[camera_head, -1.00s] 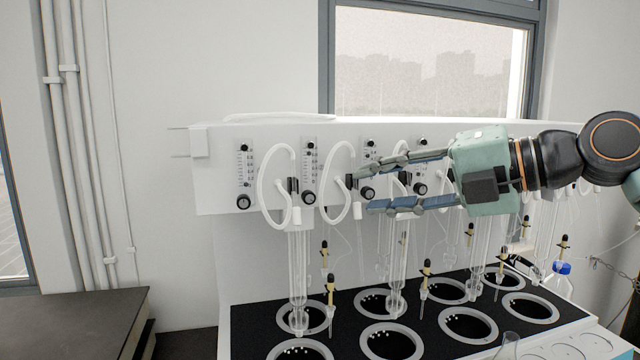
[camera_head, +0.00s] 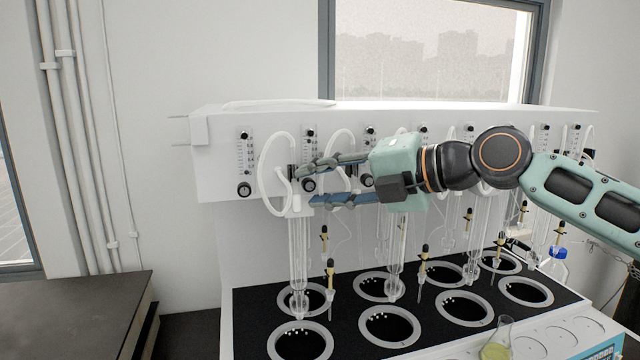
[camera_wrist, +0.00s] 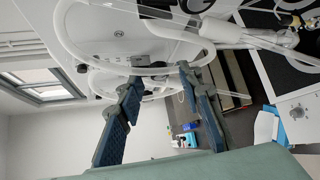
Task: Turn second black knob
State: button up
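The second black knob (camera_head: 309,184) is on the front of the white distiller panel, below the second flow meter from the left. My gripper (camera_head: 308,186) reaches in from the right with its two blue fingers open, one above and one below this knob in the head view. Whether they touch it cannot be told. In the wrist view my gripper (camera_wrist: 160,77) is open, its fingertips close to the panel and the white tubing. The first black knob (camera_head: 244,189) is clear to the left. My gripper partly covers the third knob (camera_head: 367,181).
Looped white tubes (camera_head: 274,178) hang close to the fingertips. Glass columns (camera_head: 299,255) stand below, over a black top with round holes (camera_head: 390,328). A flask with yellowish liquid (camera_head: 497,343) stands at the front right.

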grip_shut()
jog(key=b, duration=0.3)
jog(key=shift+f+m+y, duration=0.3)
jog(key=shift+f, duration=0.1)
jog(key=m+y+b, duration=0.1)
jog(key=b, duration=0.3)
jog(key=shift+t+b, duration=0.35)
jog(key=shift+t, duration=0.05)
jog(key=shift+r+y+b, duration=0.15)
jog(key=shift+y+b, duration=0.15)
jog(key=shift+b, duration=0.25)
jog(key=shift+r, duration=0.1)
grip_release()
jog(key=shift+d, duration=0.1)
jog(key=v, duration=1.2)
